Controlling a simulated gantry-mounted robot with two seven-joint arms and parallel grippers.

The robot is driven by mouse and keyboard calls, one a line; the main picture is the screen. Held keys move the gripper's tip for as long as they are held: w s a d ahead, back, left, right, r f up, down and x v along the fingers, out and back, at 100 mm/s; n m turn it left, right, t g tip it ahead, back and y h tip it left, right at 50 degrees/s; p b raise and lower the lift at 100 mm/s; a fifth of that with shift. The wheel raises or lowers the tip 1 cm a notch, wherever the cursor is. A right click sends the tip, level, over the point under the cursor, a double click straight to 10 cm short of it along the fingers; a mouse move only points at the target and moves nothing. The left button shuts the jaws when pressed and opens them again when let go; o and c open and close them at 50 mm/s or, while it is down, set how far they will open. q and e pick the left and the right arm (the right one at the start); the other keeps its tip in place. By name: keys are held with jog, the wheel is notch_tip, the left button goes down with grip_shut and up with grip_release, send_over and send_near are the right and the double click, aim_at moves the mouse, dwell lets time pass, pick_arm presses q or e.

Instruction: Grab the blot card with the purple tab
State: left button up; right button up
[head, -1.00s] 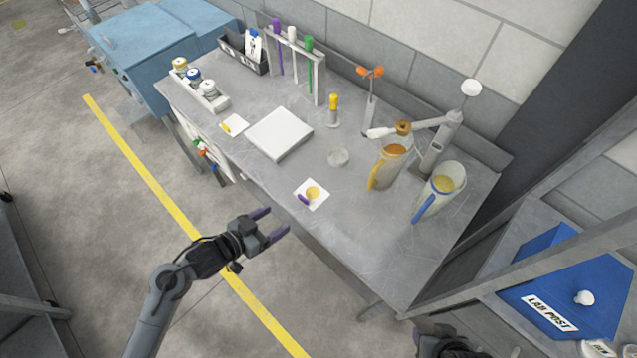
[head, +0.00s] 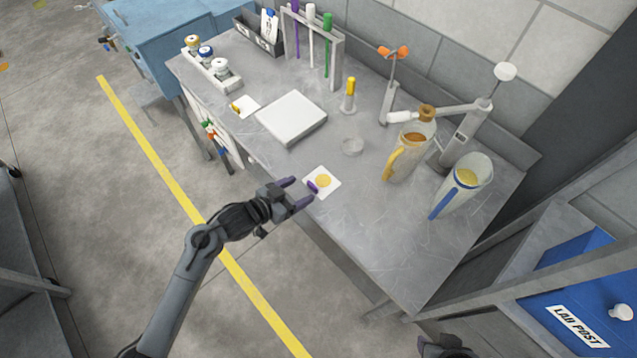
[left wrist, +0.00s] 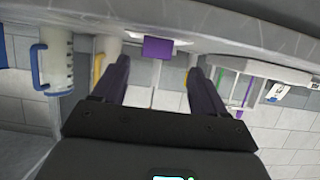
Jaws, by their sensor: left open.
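The blot card (head: 327,190) is a white square with a yellow-orange round stain and a purple tab (head: 313,186) on its left side. It lies flat near the front edge of the grey bench. My left gripper (head: 303,192) is open at the bench's front edge, its fingers pointing at the tab. In the left wrist view the purple tab (left wrist: 158,47) shows between the two open fingers (left wrist: 160,78), beyond their tips. The fingers do not visibly touch it. At the bottom of the head view a dark part of my right arm shows; its fingers cannot be made out.
Another card with a yellow tab (head: 245,106) lies beside a white slab (head: 291,118). The bench surface around the card is clear.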

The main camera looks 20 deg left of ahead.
aim_at(311, 186)
pick_arm(q)
jog(key=x, duration=0.3)
jog(key=shift+w+d+f, duration=0.1)
jog(key=shift+d, duration=0.25)
jog(key=shift+w+d+f, duration=0.2)
jog(key=shift+w+f, duration=0.05)
jog(key=shift+w, duration=0.25)
jog(key=c, duration=1.1)
